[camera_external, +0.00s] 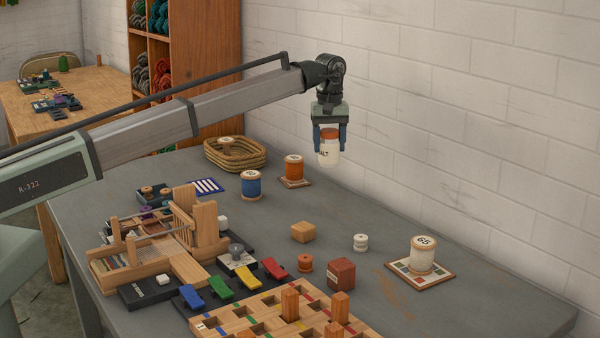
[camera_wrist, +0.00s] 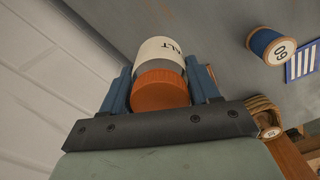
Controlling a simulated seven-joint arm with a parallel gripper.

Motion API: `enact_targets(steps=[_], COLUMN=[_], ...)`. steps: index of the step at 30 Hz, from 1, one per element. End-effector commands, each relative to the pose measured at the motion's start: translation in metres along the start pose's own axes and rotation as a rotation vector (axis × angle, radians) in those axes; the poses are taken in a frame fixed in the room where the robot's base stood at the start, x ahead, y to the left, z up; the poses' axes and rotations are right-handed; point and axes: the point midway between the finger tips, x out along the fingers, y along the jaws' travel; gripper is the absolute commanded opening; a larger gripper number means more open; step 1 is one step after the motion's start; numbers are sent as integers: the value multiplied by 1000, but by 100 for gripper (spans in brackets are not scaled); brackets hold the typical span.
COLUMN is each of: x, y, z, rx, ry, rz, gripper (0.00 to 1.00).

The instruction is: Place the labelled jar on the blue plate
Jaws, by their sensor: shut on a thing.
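The labelled jar (camera_external: 329,155) is white with an orange lid, and part of its dark lettering shows. My gripper (camera_external: 330,140) is shut on it near the lid, with one blue finger on each side. The jar hangs roughly upright, well above the grey table. I cannot make out a plain blue plate; a flat blue-and-white striped piece (camera_external: 205,187) lies on the table at the left and also shows in the wrist view (camera_wrist: 301,60).
A blue spool (camera_external: 251,185) and an orange spool (camera_external: 294,168) on a coaster stand below the jar. A woven basket (camera_external: 236,153) is behind them. A wooden loom (camera_external: 160,240) and pegboard (camera_external: 280,315) fill the front. A white spool (camera_external: 423,255) stands at right.

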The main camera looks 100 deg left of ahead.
Motion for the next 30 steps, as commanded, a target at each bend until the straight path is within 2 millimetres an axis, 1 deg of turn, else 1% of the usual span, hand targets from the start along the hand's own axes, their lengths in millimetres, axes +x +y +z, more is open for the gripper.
enact_targets(steps=[1, 3, 5, 6, 8, 9, 11, 12, 14, 15, 17, 18, 22, 25, 27, 29, 30], x=[-1, -3, -4, -4, -5, -6, -7, -7, -8, -8, -9, -10, -10, -10, -8, -7, -6], y=[-16, -36, -55, -68, -88, -102, -123, -138, -161, -176, -200, -215, -262, -296, -316, -327, -332], z=[-19, -43, -62, -74, -91, -102, -117, -127, -140, -148, -158, -164, -176, -177, -171, -162, -154], rx=[-25, -57, -83, -102, -128, -146, -173, -191, -217, -235, -261, -274, -301, -295, -269, -231, -197], ry=[1, 3, 4, 5, 6, 7, 8, 9, 11, 12, 13, 14, 16, 16, 16, 15, 14], rz=[2, 3, 5, 6, 7, 8, 10, 11, 12, 13, 14, 14, 15, 14, 13, 11, 10], gripper=[22, 22, 22, 22, 22, 22, 22, 22, 22, 22, 22, 22, 22, 22, 22, 22, 22])
